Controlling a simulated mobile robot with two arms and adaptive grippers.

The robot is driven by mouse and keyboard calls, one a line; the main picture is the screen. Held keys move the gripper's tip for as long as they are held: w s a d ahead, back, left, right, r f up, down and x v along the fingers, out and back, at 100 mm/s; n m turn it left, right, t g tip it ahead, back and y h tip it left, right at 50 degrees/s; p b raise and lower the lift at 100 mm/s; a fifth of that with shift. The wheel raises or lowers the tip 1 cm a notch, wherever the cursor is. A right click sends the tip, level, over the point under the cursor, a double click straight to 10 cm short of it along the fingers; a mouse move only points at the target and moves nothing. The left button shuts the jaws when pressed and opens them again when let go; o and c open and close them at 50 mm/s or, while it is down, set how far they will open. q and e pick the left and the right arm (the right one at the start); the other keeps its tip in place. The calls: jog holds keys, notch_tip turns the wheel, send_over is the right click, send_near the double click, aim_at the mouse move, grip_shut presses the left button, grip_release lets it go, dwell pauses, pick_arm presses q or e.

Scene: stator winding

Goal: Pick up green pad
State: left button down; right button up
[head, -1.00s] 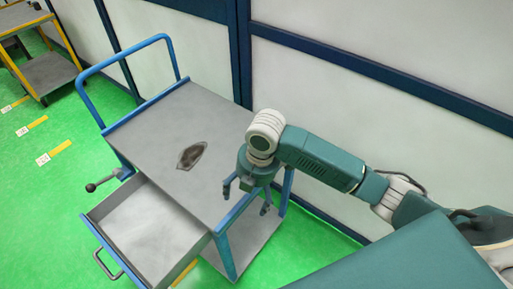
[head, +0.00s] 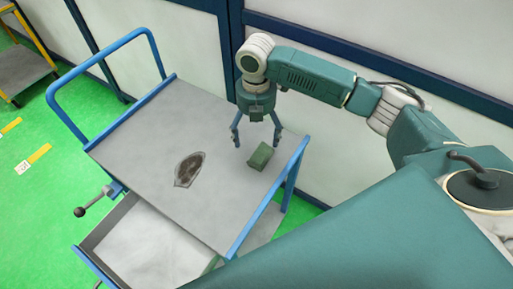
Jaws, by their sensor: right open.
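The green pad (head: 261,156) lies on the grey top of the blue-framed cart (head: 150,140), near its right edge. My right gripper (head: 256,142) points down at the back of the cart top, just behind and above the pad. Its two fingers are spread open with nothing between them. I cannot tell its exact height over the cart top. My left gripper is not in view.
A dark patch (head: 189,169) lies on the middle of the cart top. An open drawer (head: 150,245) sticks out at the front, and a blue push handle (head: 102,62) rises at the left. A white wall panel (head: 360,140) stands behind.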

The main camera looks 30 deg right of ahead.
aim_at(257, 152)
jog(key=f, duration=0.1)
jog(key=s+f, duration=0.1)
jog(key=f, duration=0.1)
jog(key=shift+f+p, duration=0.25)
jog(key=shift+p, duration=0.15)
jog(key=f, duration=0.1)
jog(key=f+p, duration=0.1)
jog(key=f, duration=0.1)
jog(key=f+p, duration=0.1)
jog(key=f, duration=0.1)
jog(key=shift+w, duration=0.3)
jog(key=shift+c, duration=1)
jog(key=c, duration=0.4)
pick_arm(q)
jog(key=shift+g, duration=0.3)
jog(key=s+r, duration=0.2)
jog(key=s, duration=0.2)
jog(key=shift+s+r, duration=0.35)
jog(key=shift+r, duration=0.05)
pick_arm(e)
jog(key=c, duration=0.6)
